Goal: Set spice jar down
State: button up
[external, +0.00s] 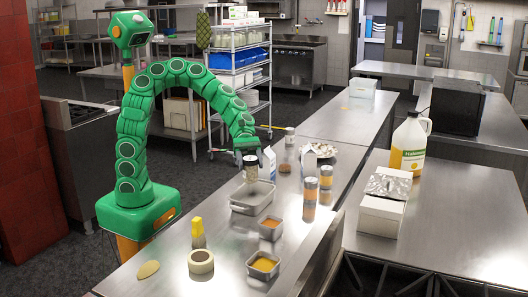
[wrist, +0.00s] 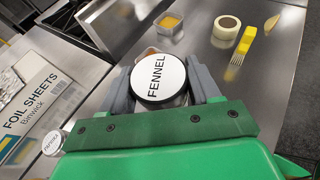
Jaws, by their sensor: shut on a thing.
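The spice jar (wrist: 158,79) has a white lid marked FENNEL and a black rim. My gripper (wrist: 164,84) is shut on it, with one grey finger on each side. In the external view the jar (external: 251,175) hangs upright under my gripper (external: 250,164), over or just behind the grey metal tray (external: 255,202) on the steel counter (external: 225,245). The lid hides most of the jar's body in the wrist view. I cannot tell whether its bottom touches anything.
Two spice jars (external: 310,192) (external: 326,178) stand to the right, and another jar (external: 289,136) stands farther back. Small containers of orange spice (external: 270,229) (external: 263,265), a tape roll (external: 201,262) and a yellow brush (external: 198,234) lie nearer the front. Bare counter lies between them.

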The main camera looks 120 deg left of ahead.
jog(key=shift+w+a+f, duration=0.25)
jog(key=shift+w+f, duration=1.9)
jog(key=shift+w, duration=0.05)
jog(key=shift+w+a+f, duration=0.25)
jog(key=shift+w+f, duration=1.85)
jog(key=shift+w, duration=0.05)
jog(key=shift+w+a+f, duration=0.25)
jog(key=shift+w+f, duration=1.9)
jog(key=shift+w, duration=0.05)
jog(key=o, duration=1.1)
jog(key=shift+f, duration=0.15)
jog(key=shift+s+a+r, duration=0.1)
jog(key=shift+a+r, duration=0.05)
jog(key=shift+r, duration=0.1)
jog(key=v, duration=1.1)
jog(key=shift+s+a+r, duration=0.15)
jog(key=shift+a+r, duration=0.05)
jog(key=shift+r, duration=0.05)
